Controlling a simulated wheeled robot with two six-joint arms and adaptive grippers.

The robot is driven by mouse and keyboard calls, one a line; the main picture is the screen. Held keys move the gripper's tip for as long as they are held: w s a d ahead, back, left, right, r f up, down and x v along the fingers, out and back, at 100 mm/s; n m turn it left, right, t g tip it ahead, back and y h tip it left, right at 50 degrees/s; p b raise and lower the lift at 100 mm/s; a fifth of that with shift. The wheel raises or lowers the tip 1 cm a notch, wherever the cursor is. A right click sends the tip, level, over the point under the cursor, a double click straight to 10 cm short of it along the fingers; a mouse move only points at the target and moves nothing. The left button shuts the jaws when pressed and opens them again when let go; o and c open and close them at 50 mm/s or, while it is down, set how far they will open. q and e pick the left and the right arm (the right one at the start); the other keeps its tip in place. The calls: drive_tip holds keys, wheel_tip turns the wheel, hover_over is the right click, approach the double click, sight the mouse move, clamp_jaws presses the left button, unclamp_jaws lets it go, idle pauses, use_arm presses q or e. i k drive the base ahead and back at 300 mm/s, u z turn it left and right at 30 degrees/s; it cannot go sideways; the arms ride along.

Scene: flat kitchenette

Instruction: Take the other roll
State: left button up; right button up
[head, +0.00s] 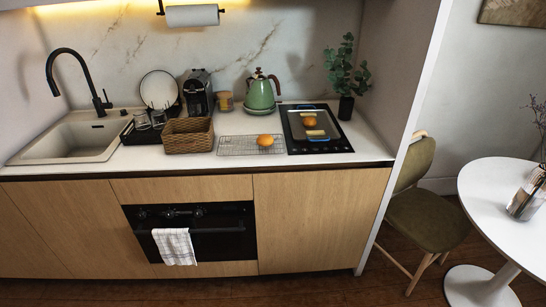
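One round golden-brown roll (265,140) sits on a wire cooling rack (232,147) on the counter. A second roll (310,121) lies in a shallow tray (329,131) on the black cooktop (341,145). A small pale tan item lies in the tray just in front of that roll; it is too small to identify. A brown wicker basket (188,144) stands left of the rack; I cannot see clearly into it. Neither of my grippers is in view.
A green kettle (260,94) stands behind the rack, with a coffee machine (198,92) and dish rack to its left. A potted plant (346,106) stands behind the cooktop. The sink (75,138) is at far left. A chair (420,215) and round white table (500,205) stand right.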

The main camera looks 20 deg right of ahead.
sight(263, 140)
drive_tip(key=u, duration=0.05)
drive_tip(key=k, duration=0.1)
drive_tip(key=z, duration=1.5)
drive_tip(key=i, duration=2.65)
drive_tip(key=u, duration=1.7)
